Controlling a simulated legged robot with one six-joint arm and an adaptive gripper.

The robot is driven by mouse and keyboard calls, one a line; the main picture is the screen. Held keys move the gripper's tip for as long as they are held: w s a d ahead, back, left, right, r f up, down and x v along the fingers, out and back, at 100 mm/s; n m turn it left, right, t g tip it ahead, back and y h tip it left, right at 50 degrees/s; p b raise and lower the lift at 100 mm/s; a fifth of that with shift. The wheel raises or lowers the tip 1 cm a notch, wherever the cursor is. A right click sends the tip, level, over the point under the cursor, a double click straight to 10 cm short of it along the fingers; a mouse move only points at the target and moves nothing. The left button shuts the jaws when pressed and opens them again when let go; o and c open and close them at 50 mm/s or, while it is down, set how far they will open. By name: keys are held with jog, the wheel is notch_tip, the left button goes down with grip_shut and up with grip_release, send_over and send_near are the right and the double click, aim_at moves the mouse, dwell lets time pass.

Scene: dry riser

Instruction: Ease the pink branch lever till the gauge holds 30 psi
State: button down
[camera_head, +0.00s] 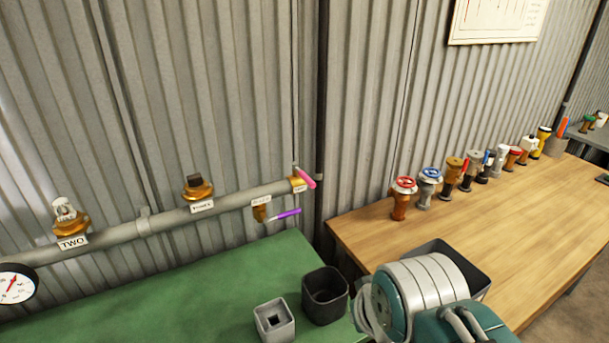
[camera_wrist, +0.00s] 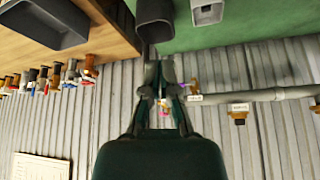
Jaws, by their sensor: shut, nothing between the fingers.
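The pink branch lever (camera_head: 306,178) sits at the right end of the grey pipe on the corrugated wall and slants down to the right. A purple lever (camera_head: 285,214) sticks out just below it. A white-faced gauge (camera_head: 14,286) is cut off at the left edge; its red needle shows but its reading is too small to tell. My gripper (camera_wrist: 159,66) shows only in the wrist view, shut and empty. There the pink lever (camera_wrist: 164,111) appears between the finger linkages, partly hidden; I cannot tell how far off it is. The purple lever (camera_wrist: 183,86) is beside them.
The pipe (camera_head: 175,218) carries brass outlets labelled TWO and THREE. A green bench (camera_head: 190,290) below holds a dark bin (camera_head: 325,298) and a grey socketed block (camera_head: 273,322). A wooden table (camera_head: 370,238) at right bears several valves and a dark tray (camera_head: 480,280).

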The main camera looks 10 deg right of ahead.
jog(key=c, duration=1)
grip_release()
jog(key=shift+d, duration=0.2)
jog(key=o, duration=0.4)
jog(key=shift+w+d, duration=0.25)
jog(key=shift+w, duration=0.3)
jog(key=shift+c, duration=0.2)
jog(key=t+y, duration=0.5)
jog(key=t, duration=0.7)
send_near(301, 174)
jog(key=shift+n, duration=0.4)
jog(key=x, duration=0.7)
jog(key=shift+w+d+f, duration=0.2)
jog(key=shift+w+f, duration=0.1)
jog(key=shift+f, duration=0.05)
